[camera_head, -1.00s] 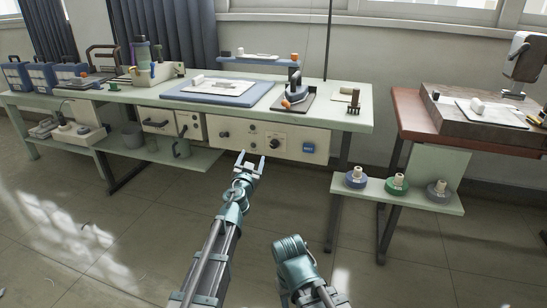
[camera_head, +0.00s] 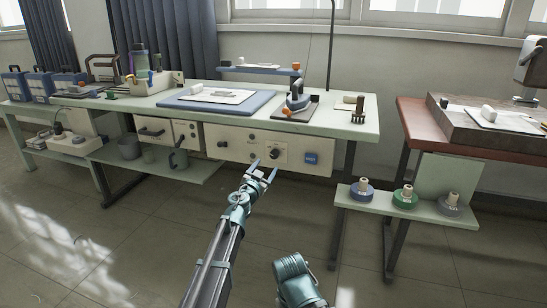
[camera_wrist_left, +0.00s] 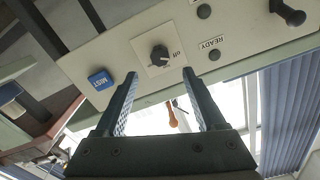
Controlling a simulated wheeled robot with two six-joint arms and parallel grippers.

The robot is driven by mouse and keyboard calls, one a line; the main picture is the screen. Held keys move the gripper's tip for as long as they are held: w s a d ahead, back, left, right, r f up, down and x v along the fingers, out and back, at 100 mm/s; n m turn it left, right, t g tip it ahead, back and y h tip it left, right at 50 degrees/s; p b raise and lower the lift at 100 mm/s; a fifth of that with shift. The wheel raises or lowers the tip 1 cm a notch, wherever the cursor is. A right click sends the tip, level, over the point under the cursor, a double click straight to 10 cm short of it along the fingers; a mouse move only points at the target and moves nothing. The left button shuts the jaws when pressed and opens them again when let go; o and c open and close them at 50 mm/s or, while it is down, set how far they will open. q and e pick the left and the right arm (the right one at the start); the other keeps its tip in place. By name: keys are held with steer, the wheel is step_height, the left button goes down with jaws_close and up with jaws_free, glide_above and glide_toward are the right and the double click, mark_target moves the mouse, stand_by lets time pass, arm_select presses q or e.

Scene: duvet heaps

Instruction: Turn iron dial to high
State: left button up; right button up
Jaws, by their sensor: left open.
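The dial is a black round knob (camera_head: 275,153) on a pale plate on the cream panel under the bench top. It also shows in the left wrist view (camera_wrist_left: 159,55), with partly legible lettering to its right. My left gripper (camera_head: 263,169) is open and empty, just below and slightly left of the dial in the head view. In the left wrist view its two fingers (camera_wrist_left: 159,73) point at the dial, which shows between and beyond their tips. I cannot tell the exact gap. The iron (camera_head: 296,97) sits on a dark stand on the bench top.
A blue MIST button (camera_head: 312,158) is right of the dial; it also shows in the wrist view (camera_wrist_left: 101,79). A READY label (camera_wrist_left: 210,43) and small dark round fittings are nearby. A shelf (camera_head: 430,209) with several spools is at right. The floor before the bench is clear.

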mark_target(273, 156)
arm_select(q)
steer(key=x, duration=0.9)
steer(key=shift+w, duration=0.3)
steer(key=shift+d, duration=0.1)
steer(key=shift+c, duration=0.4)
jaws_close()
